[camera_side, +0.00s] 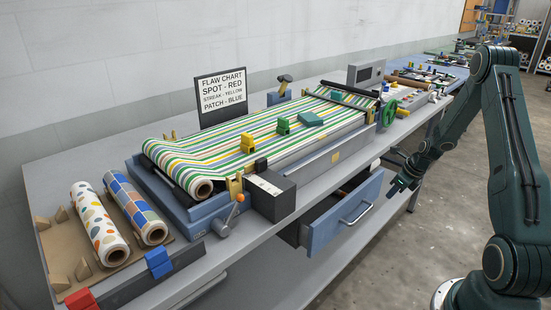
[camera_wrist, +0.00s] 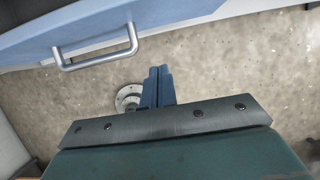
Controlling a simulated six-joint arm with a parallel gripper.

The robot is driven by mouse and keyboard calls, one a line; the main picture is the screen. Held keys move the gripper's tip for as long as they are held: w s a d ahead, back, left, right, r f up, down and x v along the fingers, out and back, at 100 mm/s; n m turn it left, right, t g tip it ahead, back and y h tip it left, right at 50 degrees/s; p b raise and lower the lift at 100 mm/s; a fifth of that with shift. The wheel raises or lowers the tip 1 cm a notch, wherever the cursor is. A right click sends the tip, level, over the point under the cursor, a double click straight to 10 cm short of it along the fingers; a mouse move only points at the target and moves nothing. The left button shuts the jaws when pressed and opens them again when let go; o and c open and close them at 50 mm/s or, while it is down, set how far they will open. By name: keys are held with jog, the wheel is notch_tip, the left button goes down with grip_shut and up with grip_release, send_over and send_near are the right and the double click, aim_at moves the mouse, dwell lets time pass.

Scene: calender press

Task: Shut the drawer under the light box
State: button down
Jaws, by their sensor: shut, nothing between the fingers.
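In the side view, the blue-fronted drawer (camera_side: 326,231) stands pulled out below the bench, under the long light box (camera_side: 318,163) with striped cloth on it. Its front carries a silver bar handle (camera_side: 357,213). My gripper (camera_side: 391,192) is in front of the drawer, to the right of the handle in the side view, and appears apart from it. In the wrist view, the drawer front (camera_wrist: 200,20) and handle (camera_wrist: 98,50) lie across the top. There, my gripper's blue fingers (camera_wrist: 158,75) are together and empty, pointing below and right of the handle.
Patterned rolls (camera_side: 98,225) lie at the left. The concrete floor (camera_side: 425,235) in front of the drawer is clear.

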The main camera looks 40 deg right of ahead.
aim_at(363, 190)
jog(key=shift+w+f, duration=1.25)
jog(key=shift+w, duration=0.25)
jog(key=shift+w+f, duration=1.25)
jog(key=shift+w, duration=0.25)
jog(key=shift+w, duration=2.4)
jog(key=shift+w+r, duration=0.1)
